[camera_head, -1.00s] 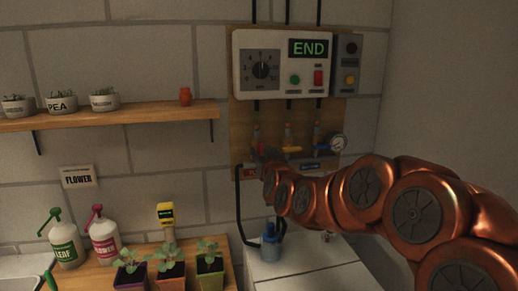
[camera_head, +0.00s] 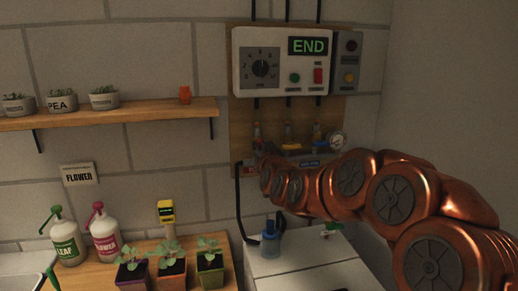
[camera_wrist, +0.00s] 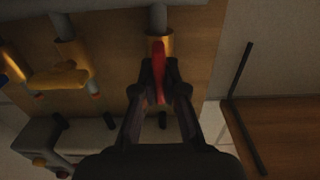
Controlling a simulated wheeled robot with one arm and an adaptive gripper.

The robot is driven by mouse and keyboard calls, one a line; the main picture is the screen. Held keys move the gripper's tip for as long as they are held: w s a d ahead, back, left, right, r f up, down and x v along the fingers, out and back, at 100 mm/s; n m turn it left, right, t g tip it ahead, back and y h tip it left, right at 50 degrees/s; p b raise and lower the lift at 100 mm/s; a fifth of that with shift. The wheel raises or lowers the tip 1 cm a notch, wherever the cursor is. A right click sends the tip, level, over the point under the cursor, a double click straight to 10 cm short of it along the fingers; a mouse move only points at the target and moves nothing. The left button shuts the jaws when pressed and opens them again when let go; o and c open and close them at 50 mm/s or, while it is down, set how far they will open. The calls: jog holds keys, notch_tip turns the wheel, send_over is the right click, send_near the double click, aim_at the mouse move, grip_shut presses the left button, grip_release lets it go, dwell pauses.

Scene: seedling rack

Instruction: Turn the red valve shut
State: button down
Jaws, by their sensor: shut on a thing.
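The red valve handle (camera_wrist: 158,72) shows in the wrist view, between the two fingers of my gripper (camera_wrist: 160,92). The fingers are closed on it. The handle runs nearly in line with its brass and grey pipe (camera_wrist: 158,18) in that view. In the head view my gripper (camera_head: 262,152) is at the left side of the valve board (camera_head: 240,130), and my wrist hides most of the red valve there. The yellow valve (camera_wrist: 60,77) stands beside it, its handle lying across its pipe. A blue valve (camera_head: 318,146) is farther right on the board.
A control box (camera_head: 285,95) showing "END" hangs above the valves. A pressure gauge (camera_head: 337,141) sits at the board's right. A wooden shelf (camera_head: 150,111) with pots is left. Seedlings and spray bottles stand below it. A blue-capped bottle (camera_head: 270,243) stands under the valves.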

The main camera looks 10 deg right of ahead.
jog(key=shift+a+f+m+b, duration=0.1)
jog(key=shift+f+m+b, duration=0.05)
jog(key=shift+m+b, duration=0.3)
jog(key=shift+f+m+b, duration=0.1)
jog(key=shift+m+b, duration=0.85)
jog(key=shift+b, duration=0.05)
jog(key=m+b, duration=0.2)
jog(key=m, duration=0.3)
jog(key=shift+b, duration=0.4)
jog(key=m+b, duration=0.1)
jog(key=m, duration=0.4)
jog(key=shift+d, duration=0.2)
jog(key=m+b, duration=0.1)
jog(key=m, duration=0.3)
jog(key=shift+m, duration=0.7)
jog(key=c, duration=1.5)
grip_release()
jog(key=shift+s, duration=0.1)
jog(key=shift+o, duration=1.4)
